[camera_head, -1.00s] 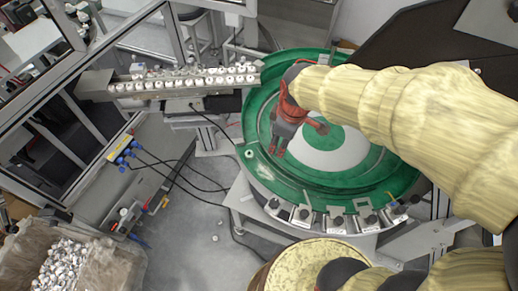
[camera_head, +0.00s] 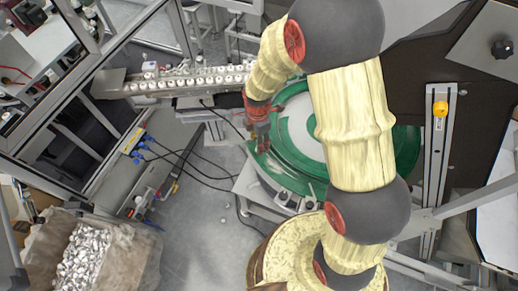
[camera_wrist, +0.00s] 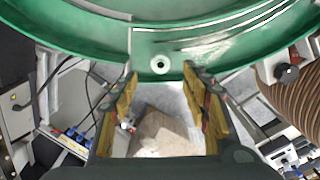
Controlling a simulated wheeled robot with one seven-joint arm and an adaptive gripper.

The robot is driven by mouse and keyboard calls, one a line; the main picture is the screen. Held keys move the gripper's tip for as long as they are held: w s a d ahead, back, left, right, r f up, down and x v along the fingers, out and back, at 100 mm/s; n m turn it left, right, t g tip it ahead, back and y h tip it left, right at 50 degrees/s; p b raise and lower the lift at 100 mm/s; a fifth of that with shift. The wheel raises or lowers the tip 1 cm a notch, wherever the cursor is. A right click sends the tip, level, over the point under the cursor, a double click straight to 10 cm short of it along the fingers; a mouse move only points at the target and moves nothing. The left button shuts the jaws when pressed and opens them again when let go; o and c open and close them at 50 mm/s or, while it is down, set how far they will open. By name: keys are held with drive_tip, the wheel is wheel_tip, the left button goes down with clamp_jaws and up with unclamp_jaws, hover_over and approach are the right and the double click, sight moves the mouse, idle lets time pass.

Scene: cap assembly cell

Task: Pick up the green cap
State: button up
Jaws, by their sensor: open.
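A small pale cap (camera_wrist: 160,64) with a dark centre sits on the rim of the green round feeder bowl (camera_wrist: 60,22) in the wrist view. Its colour reads as whitish to pale green. My gripper (camera_wrist: 160,76) is open, with a yellow-padded finger on either side below the cap in the picture. The cap appears between the fingertips, and I see no contact. In the head view my gripper (camera_head: 262,150) is over the left rim of the bowl (camera_head: 300,178), and the cap cannot be made out there.
A rail (camera_head: 185,81) with rows of white caps stands at the back left. A box (camera_head: 118,262) of loose caps is on the floor at lower left. A control box with cables (camera_head: 135,145) stands left of the bowl.

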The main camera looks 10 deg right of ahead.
drive_tip(key=shift+d+f+p, duration=0.2)
drive_tip(key=shift+f+p, duration=0.35)
drive_tip(key=shift+f, duration=2.1)
drive_tip(key=shift+c, duration=1.3)
drive_tip(key=c, duration=0.5)
